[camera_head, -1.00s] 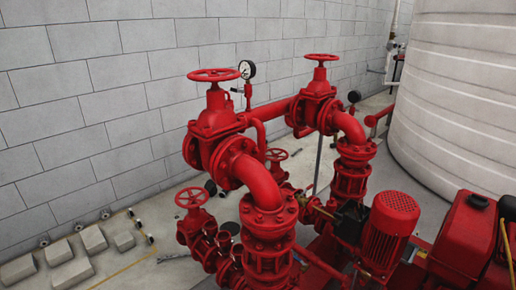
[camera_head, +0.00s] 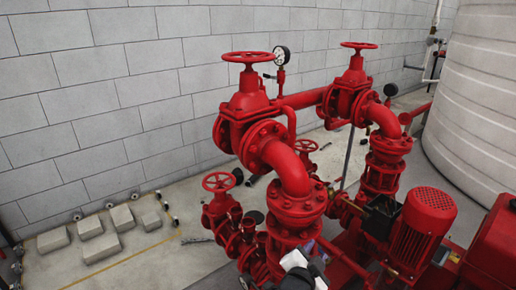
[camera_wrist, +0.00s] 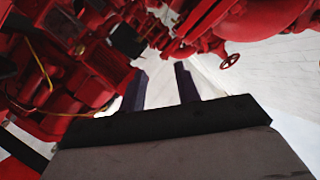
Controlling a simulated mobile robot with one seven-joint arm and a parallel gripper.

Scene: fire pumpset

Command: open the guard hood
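A black boxy cover (camera_head: 381,216), which may be the guard hood, sits between the red pump casing and the finned red motor (camera_head: 426,222), right of centre in the head view. A dark block (camera_wrist: 126,40) at upper left in the wrist view may be the same cover; I cannot tell for sure. My gripper (camera_wrist: 163,84) shows two dark fingers apart with nothing between them. In the head view my white and black wrist (camera_head: 300,262) shows at the bottom, in front of the red pipework and left of the cover. No contact with the cover shows.
Red valves with handwheels (camera_head: 249,57) and thick pipes stand close around my arm. A pressure gauge (camera_head: 283,54) rises behind them. A large white tank (camera_head: 478,95) stands at right. Pale blocks (camera_head: 90,227) lie on the floor at left. A yellow cable (camera_wrist: 40,65) hangs in the wrist view.

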